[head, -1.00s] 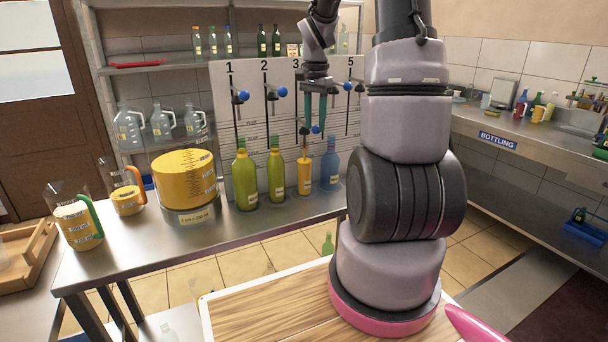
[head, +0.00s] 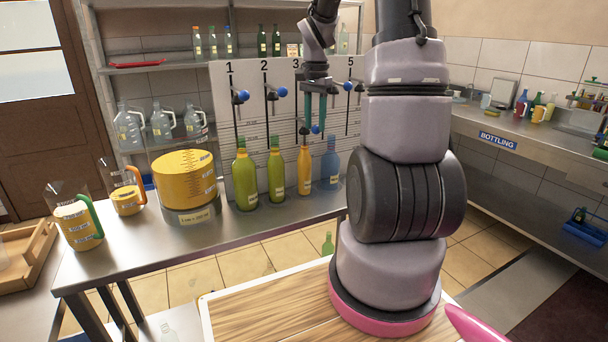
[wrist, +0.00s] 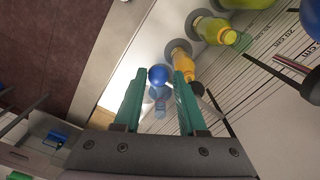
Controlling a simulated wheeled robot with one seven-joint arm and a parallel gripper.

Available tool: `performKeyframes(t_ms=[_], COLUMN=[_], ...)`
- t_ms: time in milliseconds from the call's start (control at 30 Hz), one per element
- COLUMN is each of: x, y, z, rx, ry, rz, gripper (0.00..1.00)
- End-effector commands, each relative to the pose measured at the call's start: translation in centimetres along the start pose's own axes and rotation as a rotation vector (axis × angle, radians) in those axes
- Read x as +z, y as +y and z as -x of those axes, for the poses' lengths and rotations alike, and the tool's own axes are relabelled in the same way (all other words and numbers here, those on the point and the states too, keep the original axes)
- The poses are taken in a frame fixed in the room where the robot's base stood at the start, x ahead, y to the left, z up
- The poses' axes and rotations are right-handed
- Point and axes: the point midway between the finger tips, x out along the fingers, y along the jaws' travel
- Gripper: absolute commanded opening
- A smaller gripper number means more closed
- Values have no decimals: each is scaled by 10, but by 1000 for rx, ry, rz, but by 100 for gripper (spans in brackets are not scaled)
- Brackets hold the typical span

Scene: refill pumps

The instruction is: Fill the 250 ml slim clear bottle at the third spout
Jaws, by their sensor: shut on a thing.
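The slim clear bottle (head: 304,172) stands upright under the third spout. Amber-yellow liquid fills it up into its neck, and it also shows in the wrist view (wrist: 183,62). My gripper (head: 315,120) points down in front of the board, just right of the number 3. Its green fingers are shut on a blue ball knob (head: 316,130), which sits lower than the other knobs. In the wrist view the knob (wrist: 159,74) is between the fingertips. My arm hides the number 4 and part of the spout area.
Two green-yellow bottles (head: 245,180) stand under spouts one and two, and a blue bottle (head: 330,168) stands just right of the slim one. A large yellow tank (head: 183,178) and measuring jugs (head: 76,225) occupy the left bench. The bench's front strip is clear.

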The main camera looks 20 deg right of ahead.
Motion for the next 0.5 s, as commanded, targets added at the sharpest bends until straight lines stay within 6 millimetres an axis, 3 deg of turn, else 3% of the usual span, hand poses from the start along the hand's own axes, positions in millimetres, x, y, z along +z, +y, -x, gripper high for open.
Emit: performKeyframes(t_ms=[33,267,500], x=[-8,-8,-8], y=[5,4,4], z=[1,2,22], rx=[1,1,-1], ry=[12,12,15], rz=[-9,-9,-9], gripper=[5,5,5])
